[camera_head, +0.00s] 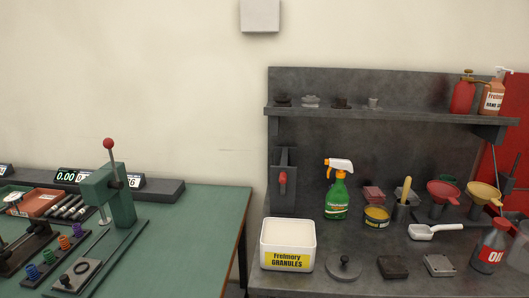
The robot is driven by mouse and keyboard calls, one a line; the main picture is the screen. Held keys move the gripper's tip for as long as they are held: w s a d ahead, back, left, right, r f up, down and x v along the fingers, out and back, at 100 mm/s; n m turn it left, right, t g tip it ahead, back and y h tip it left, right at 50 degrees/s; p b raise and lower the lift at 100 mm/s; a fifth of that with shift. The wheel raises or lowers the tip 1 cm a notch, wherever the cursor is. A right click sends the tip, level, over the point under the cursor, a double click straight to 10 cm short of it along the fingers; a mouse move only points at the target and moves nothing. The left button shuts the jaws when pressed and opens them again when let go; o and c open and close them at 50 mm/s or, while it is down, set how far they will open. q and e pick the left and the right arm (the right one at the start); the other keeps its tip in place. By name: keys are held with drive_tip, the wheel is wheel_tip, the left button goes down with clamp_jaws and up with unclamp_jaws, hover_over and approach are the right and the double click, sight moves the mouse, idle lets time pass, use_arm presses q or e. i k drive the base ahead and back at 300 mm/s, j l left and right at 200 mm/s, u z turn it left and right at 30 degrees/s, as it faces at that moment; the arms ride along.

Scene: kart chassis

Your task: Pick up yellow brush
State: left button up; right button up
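A yellow handle (404,188), which looks like that of the yellow brush, stands upright and slightly tilted in a small grey metal cup (401,212) on the grey workbench. Its lower end is hidden inside the cup, so I cannot see bristles. A yellow-labelled tin (376,217) stands just left of the cup, and a red funnel (443,193) is to its right. Neither of my grippers shows in the head view.
A white scoop (433,231) lies in front of the cup. A green spray bottle (337,195), a white granules tub (288,244) and an oil bottle (489,248) stand around it. A shelf (390,115) runs above. A green table (195,235) is at left.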

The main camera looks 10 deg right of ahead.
sight(407, 186)
drive_tip(key=z, duration=1)
drive_tip(key=i+l, duration=0.1)
drive_tip(key=l, duration=0.25)
drive_tip(key=i+l, duration=0.15)
drive_tip(key=l, duration=0.2)
drive_tip(key=i+l, duration=0.1)
drive_tip(key=l, duration=0.2)
drive_tip(key=i+l, duration=0.1)
drive_tip(key=l, duration=0.25)
drive_tip(key=i+l, duration=0.1)
drive_tip(key=l, duration=0.25)
